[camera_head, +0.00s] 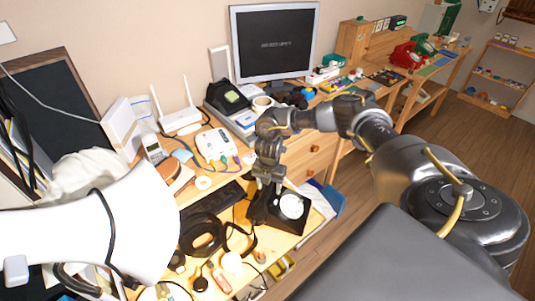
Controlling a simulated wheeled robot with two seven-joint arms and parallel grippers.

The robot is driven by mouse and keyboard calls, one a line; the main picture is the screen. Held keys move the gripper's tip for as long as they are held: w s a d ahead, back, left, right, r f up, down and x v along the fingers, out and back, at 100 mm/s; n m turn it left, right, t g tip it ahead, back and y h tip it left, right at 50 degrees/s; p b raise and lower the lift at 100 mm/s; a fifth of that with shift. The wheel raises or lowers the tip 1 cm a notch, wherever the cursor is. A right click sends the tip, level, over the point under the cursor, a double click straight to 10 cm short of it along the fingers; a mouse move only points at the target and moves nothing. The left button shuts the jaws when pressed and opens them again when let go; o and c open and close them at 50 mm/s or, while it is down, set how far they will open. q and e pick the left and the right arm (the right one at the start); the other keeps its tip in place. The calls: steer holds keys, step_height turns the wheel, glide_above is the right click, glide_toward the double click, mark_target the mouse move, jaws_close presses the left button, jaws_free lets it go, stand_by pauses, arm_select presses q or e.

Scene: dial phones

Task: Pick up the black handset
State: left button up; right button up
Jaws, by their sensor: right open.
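A black dial phone (291,208) with a round white dial stands near the right front edge of the cluttered desk. Its black handset (258,212) appears as a dark shape at the phone's left side, partly hidden by my right gripper. My right gripper (264,198) points down at this dark shape, with its jaws open. At this size I cannot tell whether the fingers touch the handset or are around it. My left gripper is not in view.
Black headphones (203,236) and a dark keyboard (212,207) lie left of the phone. A monitor (275,43), a white router (178,117) and another dark device (229,97) stand farther back. A large white form fills the lower left. Wooden floor is clear at right.

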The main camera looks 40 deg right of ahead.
steer(key=shift+f, duration=0.1)
jaws_close()
stand_by(0.3)
step_height(320, 180, up, 3)
steer(key=shift+w+b, duration=0.15)
steer(key=shift+b, duration=0.6)
steer(key=s+a+r, duration=0.1)
steer(key=r, duration=0.1)
steer(key=s+a+r, duration=0.1)
steer(key=r, duration=0.1)
steer(key=s+a+r, duration=0.1)
steer(key=r, duration=0.1)
steer(key=shift+a+r+p, duration=0.1)
steer(key=shift+a+p, duration=0.3)
steer(key=s+a+r, duration=0.4)
steer(key=s+a, duration=0.1)
steer(key=a, duration=0.2)
steer(key=shift+s+a, duration=0.25)
steer(key=shift+s, duration=0.1)
